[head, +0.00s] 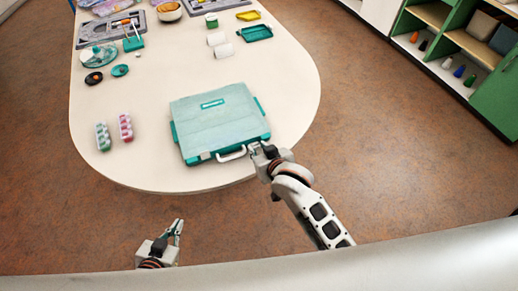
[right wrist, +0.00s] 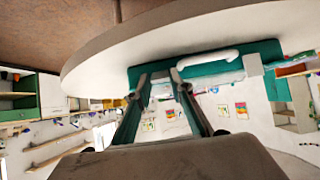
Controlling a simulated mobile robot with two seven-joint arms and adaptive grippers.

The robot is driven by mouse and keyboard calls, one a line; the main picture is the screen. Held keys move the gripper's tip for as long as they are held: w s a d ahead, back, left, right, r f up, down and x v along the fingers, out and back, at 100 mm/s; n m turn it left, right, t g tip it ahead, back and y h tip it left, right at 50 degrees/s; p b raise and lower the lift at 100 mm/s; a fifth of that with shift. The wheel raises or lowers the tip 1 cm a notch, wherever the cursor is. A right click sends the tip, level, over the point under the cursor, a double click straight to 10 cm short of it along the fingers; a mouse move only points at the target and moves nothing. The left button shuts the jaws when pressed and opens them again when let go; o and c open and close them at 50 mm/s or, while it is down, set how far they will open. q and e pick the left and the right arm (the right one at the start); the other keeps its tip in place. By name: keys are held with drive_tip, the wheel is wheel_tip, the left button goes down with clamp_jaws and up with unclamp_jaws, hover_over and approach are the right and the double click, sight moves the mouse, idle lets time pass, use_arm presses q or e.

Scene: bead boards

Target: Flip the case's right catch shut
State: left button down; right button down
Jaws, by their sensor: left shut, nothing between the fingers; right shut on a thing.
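The case (head: 218,118) is a pale teal box with darker green edges, lying closed-looking on the table with its white handle (head: 232,154) facing me. My right gripper (head: 256,149) is at the front edge, right of the handle, where the right catch sits. It is shut on the right catch, which the fingers mostly hide; whether the catch is flipped down cannot be told. In the right wrist view, its fingers (right wrist: 163,76) reach the case's green front (right wrist: 225,68), beside the handle. My left gripper (head: 177,228) is shut and empty, short of the table's front edge.
The table (head: 290,85) is clear right of the case. Two bead strips, green (head: 102,137) and pink (head: 125,127), stand left of it. White rolls (head: 219,46), a green tray (head: 255,33) and dishes lie farther back. Green shelves (head: 455,45) stand at the right.

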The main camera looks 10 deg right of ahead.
idle(0.3)
drive_tip(key=c, duration=2)
unclamp_jaws()
drive_tip(key=shift+a, duration=0.1)
drive_tip(key=shift+c, duration=0.2)
drive_tip(key=v, duration=1.2)
